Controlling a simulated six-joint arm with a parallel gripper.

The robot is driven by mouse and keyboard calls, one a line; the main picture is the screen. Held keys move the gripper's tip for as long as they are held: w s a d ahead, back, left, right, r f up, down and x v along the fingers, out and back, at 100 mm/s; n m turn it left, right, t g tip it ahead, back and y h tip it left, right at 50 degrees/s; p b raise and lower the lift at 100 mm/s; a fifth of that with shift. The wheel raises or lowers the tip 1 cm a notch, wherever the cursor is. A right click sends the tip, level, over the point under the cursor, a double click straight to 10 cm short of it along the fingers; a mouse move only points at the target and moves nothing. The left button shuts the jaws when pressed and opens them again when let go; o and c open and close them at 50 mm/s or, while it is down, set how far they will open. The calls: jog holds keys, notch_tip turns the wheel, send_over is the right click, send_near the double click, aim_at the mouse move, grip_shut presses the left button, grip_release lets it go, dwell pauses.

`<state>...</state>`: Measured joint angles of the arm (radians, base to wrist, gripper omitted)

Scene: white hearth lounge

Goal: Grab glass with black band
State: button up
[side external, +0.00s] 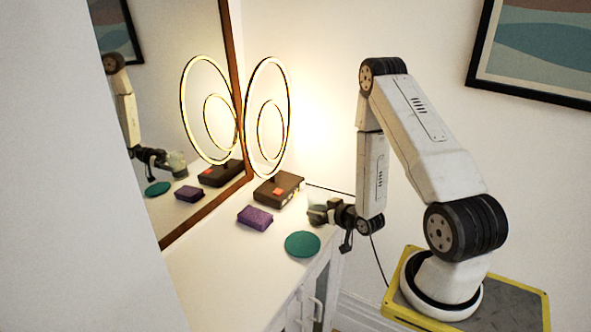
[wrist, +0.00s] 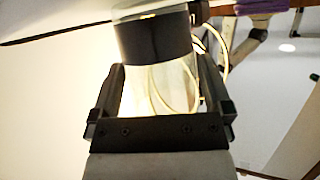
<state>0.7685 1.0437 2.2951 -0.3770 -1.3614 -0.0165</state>
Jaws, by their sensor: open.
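The clear glass with a black band (wrist: 155,42) fills the top middle of the wrist view. Its clear body stands between the two fingers of my gripper (wrist: 157,78), and the band lies near the fingertips. My gripper is open around it; whether either finger touches the glass I cannot tell. In the side external view my gripper (side external: 326,211) is low over the right edge of the white cabinet top (side external: 215,265). The glass is small and blurred there, at the gripper's tip.
A green round mat (side external: 302,244) lies in front of my gripper. A purple box (side external: 255,217) and a brown case (side external: 278,189) with a red patch are to its left. A lit ring lamp (side external: 289,110) stands behind. A mirror (side external: 190,45) leans along the left.

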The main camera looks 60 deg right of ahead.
jog(key=shift+w+d+f, duration=0.15)
jog(key=shift+w+f, duration=0.05)
jog(key=shift+w, duration=0.2)
jog(key=c, duration=1.1)
